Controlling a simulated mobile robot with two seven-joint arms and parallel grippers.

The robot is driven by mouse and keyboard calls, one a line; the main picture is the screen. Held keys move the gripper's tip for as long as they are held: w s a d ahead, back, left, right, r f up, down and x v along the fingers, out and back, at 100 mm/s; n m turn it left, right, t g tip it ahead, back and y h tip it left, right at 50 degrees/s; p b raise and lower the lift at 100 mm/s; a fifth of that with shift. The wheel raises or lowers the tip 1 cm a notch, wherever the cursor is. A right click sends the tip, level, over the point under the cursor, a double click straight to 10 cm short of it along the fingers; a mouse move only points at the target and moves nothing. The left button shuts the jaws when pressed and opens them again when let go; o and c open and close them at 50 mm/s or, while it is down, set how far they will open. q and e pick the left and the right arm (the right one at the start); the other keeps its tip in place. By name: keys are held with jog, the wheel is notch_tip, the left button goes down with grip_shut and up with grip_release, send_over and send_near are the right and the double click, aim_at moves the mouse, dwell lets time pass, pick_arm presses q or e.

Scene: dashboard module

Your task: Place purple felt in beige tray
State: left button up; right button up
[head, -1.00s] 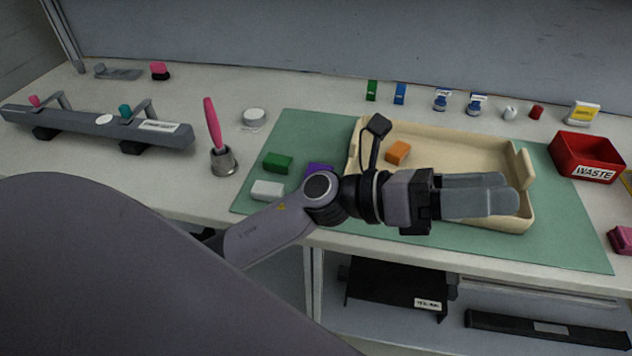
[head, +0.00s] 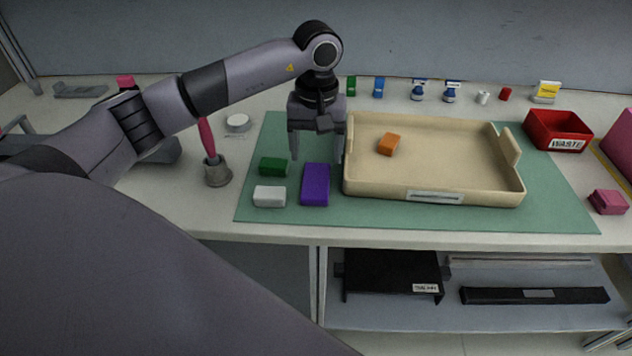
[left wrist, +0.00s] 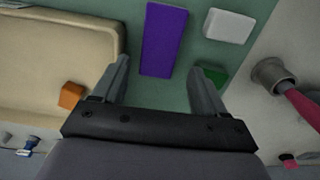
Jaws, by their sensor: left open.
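The purple felt (head: 315,184) is a flat-topped block lying on the green mat, just left of the beige tray (head: 440,180). It also shows in the left wrist view (left wrist: 163,40), ahead of the fingertips. My left gripper (head: 316,160) points down over the mat behind the purple felt. It is open and empty; in the left wrist view its fingers (left wrist: 160,70) stand apart, with the felt's near end roughly between their tips. An orange block (head: 388,144) lies inside the beige tray. My right gripper is not in view.
A green block (head: 273,167) and a white block (head: 269,196) lie left of the purple felt. A metal cup with a pink-handled tool (head: 217,172) stands further left. A red waste bin (head: 558,131) is at the right. Small bottles line the back.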

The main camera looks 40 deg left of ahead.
aim_at(316, 179)
pick_arm(q)
jog(key=f, duration=0.3)
jog(key=f+p, duration=0.1)
jog(key=f, duration=0.2)
jog(key=shift+s+d+f, duration=0.1)
jog(key=shift+s+f, duration=0.1)
jog(key=shift+f, duration=0.1)
jog(key=c, duration=0.9)
jog(key=shift+r, duration=0.1)
